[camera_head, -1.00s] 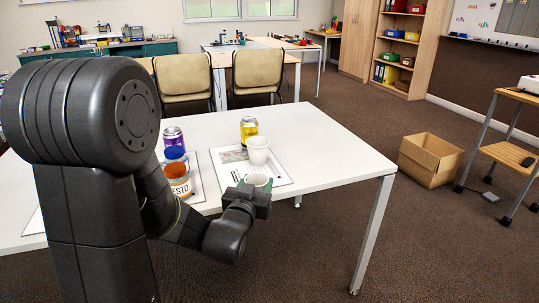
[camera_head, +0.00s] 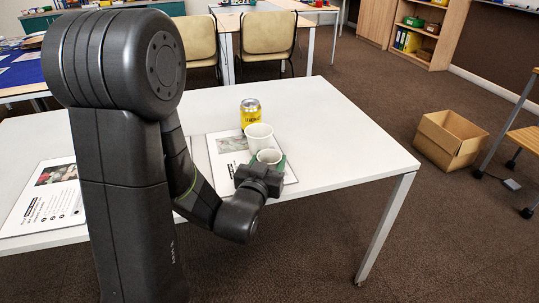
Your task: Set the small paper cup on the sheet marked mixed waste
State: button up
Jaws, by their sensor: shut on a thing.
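My gripper (camera_head: 268,169) is shut on the small paper cup (camera_head: 269,156), which is white and upright. The gripper hides the cup's lower part. The cup is over the near right part of a printed sheet (camera_head: 223,145); I cannot tell whether its base touches it. A larger white cup (camera_head: 259,136) stands just behind the small cup, and a yellow can (camera_head: 250,113) behind that. Another sheet (camera_head: 50,200) with a picture and text lies at the table's left.
The white table (camera_head: 335,150) is clear to the right of the sheet and at the back. An open cardboard box (camera_head: 450,140) is on the floor at the right. Chairs (camera_head: 268,38) stand behind the table. My arm hides part of the table's middle.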

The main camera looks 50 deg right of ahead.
jog(key=shift+s+a+r, duration=0.1)
jog(key=shift+s+a, duration=0.05)
jog(key=shift+f+b, duration=0.3)
jog(key=shift+b, duration=0.15)
jog(key=o, duration=0.9)
jog(key=shift+r, duration=0.1)
jog(key=shift+r+p, duration=0.15)
jog(key=shift+p, duration=0.75)
